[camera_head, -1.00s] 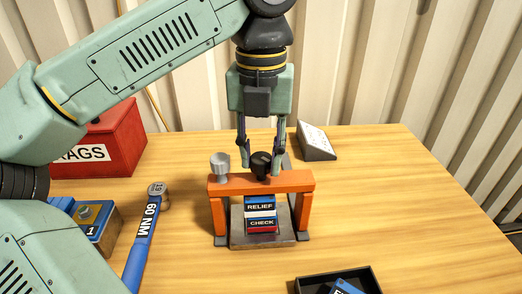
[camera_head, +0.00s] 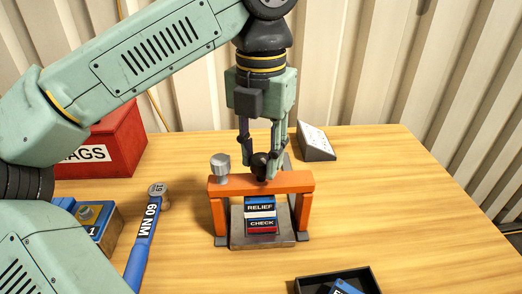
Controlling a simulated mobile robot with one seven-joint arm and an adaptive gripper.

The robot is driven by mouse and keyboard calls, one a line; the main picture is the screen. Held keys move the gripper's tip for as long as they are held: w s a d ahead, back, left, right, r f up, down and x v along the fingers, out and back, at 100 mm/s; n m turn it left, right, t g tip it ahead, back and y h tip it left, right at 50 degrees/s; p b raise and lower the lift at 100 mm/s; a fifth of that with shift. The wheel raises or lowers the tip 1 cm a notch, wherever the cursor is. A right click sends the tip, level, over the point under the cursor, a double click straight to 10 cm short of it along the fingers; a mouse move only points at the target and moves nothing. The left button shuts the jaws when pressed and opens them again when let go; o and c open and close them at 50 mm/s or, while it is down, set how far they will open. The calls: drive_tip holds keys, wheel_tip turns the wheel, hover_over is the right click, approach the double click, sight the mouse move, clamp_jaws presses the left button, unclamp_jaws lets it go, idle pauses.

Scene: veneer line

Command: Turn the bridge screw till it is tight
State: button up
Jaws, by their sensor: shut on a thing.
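The orange bridge (camera_head: 285,183) stands over a grey base plate (camera_head: 240,240) on the wooden table. The dark bridge screw (camera_head: 259,167) sits at the middle of its top bar. My gripper (camera_head: 261,166) comes down from above with its fingers shut on the screw's knob, which they partly hide. Under the bridge, a block marked RELIEF (camera_head: 259,207) lies on a block marked CHECK (camera_head: 262,224). The screw's lower end is hidden behind the bar, so I cannot tell whether it touches the stack.
A silver cylindrical piece (camera_head: 220,167) stands on the bar's left end. A blue 60 NM wrench (camera_head: 143,243), a blue block marked 1 (camera_head: 98,228) and a red rags box (camera_head: 112,143) are to the left. A black tray (camera_head: 371,281) is at front right; a sloped sign (camera_head: 315,142) is behind. The right side is clear.

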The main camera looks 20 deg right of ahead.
sight(261, 158)
drive_tip(key=m, duration=0.5)
drive_tip(key=shift+m, duration=0.3)
idle(0.4)
drive_tip(key=o, duration=1.2)
drive_tip(key=shift+c, duration=0.2)
drive_tip(key=shift+r, duration=0.1)
wheel_tip(261, 158, up, 7)
drive_tip(key=shift+r, duration=0.15)
